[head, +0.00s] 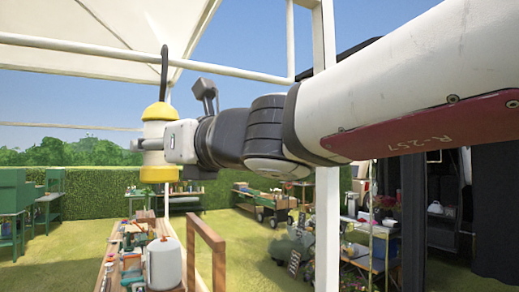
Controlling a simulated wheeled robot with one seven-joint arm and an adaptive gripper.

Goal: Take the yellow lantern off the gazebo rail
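The yellow lantern (160,173) has a yellow cap and base, a pale middle and a tall dark handle. It is upright at upper left in the head view. Its handle crosses the white gazebo rail (240,74), and its top shows above the rail; I cannot tell whether it bears on it. My gripper (150,144) comes in from the right at the lantern's pale middle. One finger shows across the near side of the body; the other is hidden. Whether the fingers press on the lantern cannot be seen.
A white gazebo post (327,220) stands right of the lantern, behind my arm. Open grass and a hedge lie beyond.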

